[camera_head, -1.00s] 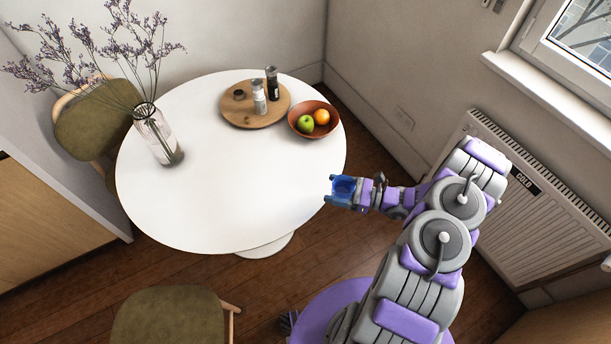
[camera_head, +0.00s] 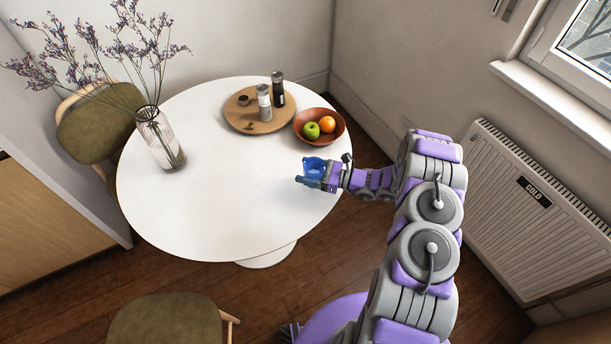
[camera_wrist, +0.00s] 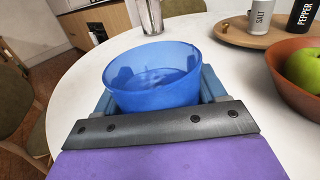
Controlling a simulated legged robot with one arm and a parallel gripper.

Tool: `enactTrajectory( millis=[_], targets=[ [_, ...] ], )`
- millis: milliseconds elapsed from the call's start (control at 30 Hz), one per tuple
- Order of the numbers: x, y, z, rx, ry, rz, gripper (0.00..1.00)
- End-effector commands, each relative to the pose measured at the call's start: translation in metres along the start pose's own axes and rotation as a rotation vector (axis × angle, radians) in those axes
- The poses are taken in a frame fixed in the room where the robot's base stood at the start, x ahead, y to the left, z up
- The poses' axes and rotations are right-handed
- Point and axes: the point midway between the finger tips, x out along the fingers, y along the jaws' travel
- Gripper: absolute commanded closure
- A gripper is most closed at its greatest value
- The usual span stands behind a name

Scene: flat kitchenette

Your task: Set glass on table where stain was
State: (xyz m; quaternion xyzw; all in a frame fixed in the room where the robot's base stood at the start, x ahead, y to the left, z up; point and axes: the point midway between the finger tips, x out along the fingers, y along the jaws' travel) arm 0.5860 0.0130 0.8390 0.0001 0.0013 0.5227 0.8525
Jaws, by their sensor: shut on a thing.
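A blue translucent glass (camera_wrist: 152,80) is held upright in my gripper (camera_head: 308,172), with the jaws shut around it. In the head view the glass (camera_head: 315,164) is over the right part of the round white table (camera_head: 215,190). The wrist view looks into its open top. I cannot tell whether its base touches the tabletop. No stain shows on the visible tabletop.
A bowl (camera_head: 300,138) of fruit stands just behind my gripper. A round wooden tray (camera_head: 237,118) with salt and pepper mills is farther back. A vase (camera_head: 160,142) of dried flowers stands at the left. The table's middle and front are clear.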

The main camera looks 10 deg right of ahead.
Motion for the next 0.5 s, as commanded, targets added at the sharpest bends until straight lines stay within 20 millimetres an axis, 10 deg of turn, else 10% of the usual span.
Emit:
enactTrajectory(
  millis=[500],
  targets=[
    [0.009,-0.005,-0.036,0.001,-0.002,0.0,0.75]
  ],
)
